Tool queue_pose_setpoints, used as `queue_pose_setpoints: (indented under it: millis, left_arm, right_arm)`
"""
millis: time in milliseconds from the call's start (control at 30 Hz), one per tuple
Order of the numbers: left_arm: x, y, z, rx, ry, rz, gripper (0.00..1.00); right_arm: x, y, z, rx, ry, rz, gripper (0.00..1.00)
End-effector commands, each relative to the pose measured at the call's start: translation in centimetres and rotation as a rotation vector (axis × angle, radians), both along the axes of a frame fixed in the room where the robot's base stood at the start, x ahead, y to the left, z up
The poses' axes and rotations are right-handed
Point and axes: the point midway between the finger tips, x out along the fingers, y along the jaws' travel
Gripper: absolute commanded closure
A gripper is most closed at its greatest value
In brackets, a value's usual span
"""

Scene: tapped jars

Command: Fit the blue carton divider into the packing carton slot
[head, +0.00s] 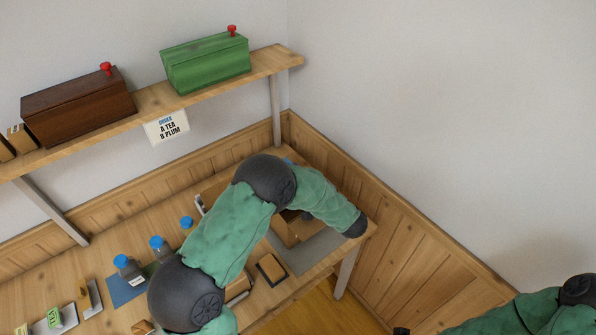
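The brown packing carton (303,232) stands on a grey mat (318,250) at the right end of the bench. My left arm reaches over it, and the forearm hides much of the carton and its slot. The dark wrist end is above the carton's right side; I cannot make out the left gripper's fingers. I cannot identify the blue divider; a small blue patch shows behind my left elbow, but I cannot tell what it is. My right arm is low at the right, with only a small dark part, possibly its gripper (401,331), at the bottom edge.
A dark-edged tan block (271,269) lies near the bench's front edge. A shelf (160,97) above holds a brown box (78,108) and a green box (205,63).

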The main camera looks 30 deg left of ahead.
Motion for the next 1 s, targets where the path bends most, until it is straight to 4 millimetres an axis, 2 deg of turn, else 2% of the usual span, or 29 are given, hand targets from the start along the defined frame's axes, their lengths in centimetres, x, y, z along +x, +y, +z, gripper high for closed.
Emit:
queue_pose_setpoints:
  millis: [600,1000]
  left_arm:
    - [0.1,0.0,2.4,0.002,-0.004,0.001,1.00]
    - [0.1,0.0,2.4,0.002,-0.004,0.001,1.00]
  right_arm:
    - [0.0,0.0,1.8,0.000,0.000,0.000,0.60]
    - [0.0,0.0,1.8,0.000,0.000,0.000,0.60]
